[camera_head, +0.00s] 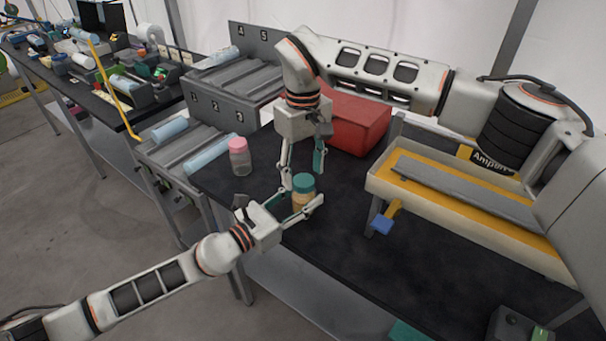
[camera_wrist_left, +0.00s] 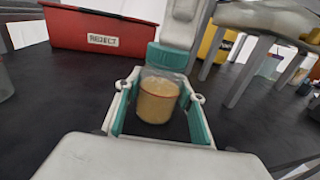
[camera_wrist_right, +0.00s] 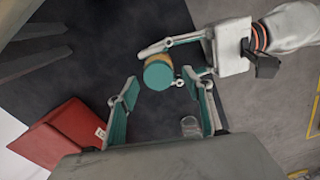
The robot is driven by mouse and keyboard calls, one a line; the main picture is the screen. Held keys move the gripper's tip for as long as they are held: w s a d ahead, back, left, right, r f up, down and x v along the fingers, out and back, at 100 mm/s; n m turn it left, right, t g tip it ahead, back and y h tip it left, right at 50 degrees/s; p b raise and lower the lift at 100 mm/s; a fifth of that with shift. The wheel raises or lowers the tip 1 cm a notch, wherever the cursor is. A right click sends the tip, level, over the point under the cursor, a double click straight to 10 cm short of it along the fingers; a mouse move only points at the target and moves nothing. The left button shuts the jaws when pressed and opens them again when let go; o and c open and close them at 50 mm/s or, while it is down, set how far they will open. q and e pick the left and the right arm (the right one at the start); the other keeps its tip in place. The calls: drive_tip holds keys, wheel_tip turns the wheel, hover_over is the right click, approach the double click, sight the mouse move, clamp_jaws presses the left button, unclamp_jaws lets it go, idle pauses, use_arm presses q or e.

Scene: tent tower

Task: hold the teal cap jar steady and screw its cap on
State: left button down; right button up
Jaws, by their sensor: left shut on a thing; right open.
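The teal cap jar (camera_head: 302,201) stands upright on the dark table, a clear jar with tan contents. Its teal cap (camera_head: 304,182) sits on top; I cannot tell how tightly it is seated. My left gripper (camera_wrist_left: 160,103) is shut on the jar body, one teal-padded finger on each side, in the left wrist view. My right gripper (camera_head: 303,176) is open and points down above the cap. In the right wrist view, the cap (camera_wrist_right: 158,75) shows beyond and between the right fingertips, apart from them.
A pink-capped jar (camera_head: 239,158) stands to the left. A red bin (camera_head: 357,122) labelled REJECT is behind, near my right gripper. A shallow tray with a yellow inside (camera_head: 385,189) is to the right. Grey sloped racks (camera_head: 225,108) stand at the back left. The front table is mostly clear.

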wheel_tip(320, 180, up, 3)
drive_tip(key=shift+f, duration=0.15)
drive_tip(key=shift+c, duration=0.4)
